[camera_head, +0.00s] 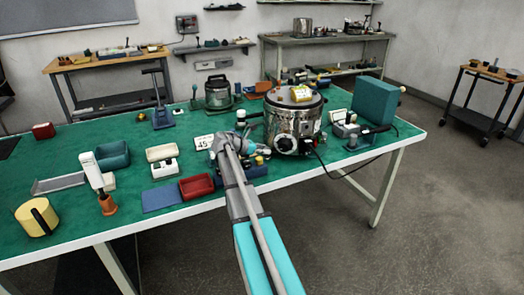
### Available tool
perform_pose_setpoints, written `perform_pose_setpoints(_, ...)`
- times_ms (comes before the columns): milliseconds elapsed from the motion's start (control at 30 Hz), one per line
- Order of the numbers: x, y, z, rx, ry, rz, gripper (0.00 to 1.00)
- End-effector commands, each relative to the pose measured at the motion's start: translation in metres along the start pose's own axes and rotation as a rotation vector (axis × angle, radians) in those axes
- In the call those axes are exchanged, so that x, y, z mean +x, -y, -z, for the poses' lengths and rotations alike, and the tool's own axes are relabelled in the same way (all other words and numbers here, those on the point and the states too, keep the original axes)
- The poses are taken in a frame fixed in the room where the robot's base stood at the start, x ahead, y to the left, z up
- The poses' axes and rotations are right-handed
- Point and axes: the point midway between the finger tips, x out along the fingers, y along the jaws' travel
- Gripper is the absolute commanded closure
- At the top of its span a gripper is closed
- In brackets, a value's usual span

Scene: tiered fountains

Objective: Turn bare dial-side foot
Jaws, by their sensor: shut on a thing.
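A round steel drum (294,122) with a black rim stands upright on the green table. A dial (285,142) with a pale ring is on its front, low down. My gripper (258,151) is beside the lower left of the drum, on the dial side. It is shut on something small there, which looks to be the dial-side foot. My arm, coming up from the front edge, hides much of this spot. The fingertips and the foot are too small to make out clearly, and I cannot tell whether the foot is bare.
A blue tray (258,171) lies below my gripper. A number card (204,142) and a red tray (197,187) are to the left. A teal block (374,105) and a small device (346,126) stand right, near a black cable (333,173). Green table (95,225) is free at front left.

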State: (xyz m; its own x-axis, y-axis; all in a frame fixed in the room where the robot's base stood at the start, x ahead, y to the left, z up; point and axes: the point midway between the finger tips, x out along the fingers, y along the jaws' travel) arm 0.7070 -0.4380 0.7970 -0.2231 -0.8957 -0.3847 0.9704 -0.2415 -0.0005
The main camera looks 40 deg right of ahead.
Motion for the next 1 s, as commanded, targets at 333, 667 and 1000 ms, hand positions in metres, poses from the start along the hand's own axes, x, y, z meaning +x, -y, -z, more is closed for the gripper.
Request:
perform_pose_setpoints(333, 0.0031, -0.0050, -0.0035, 0.000, 0.010, -0.006, 1.00)
perform_pose_setpoints(667, 0.0028, -0.0039, -0.0029, 0.001, 0.007, -0.005, 0.23)
perform_pose_setpoints(1000, 0.0022, -0.0016, -0.0021, 0.001, 0.004, -0.003, 0.23)
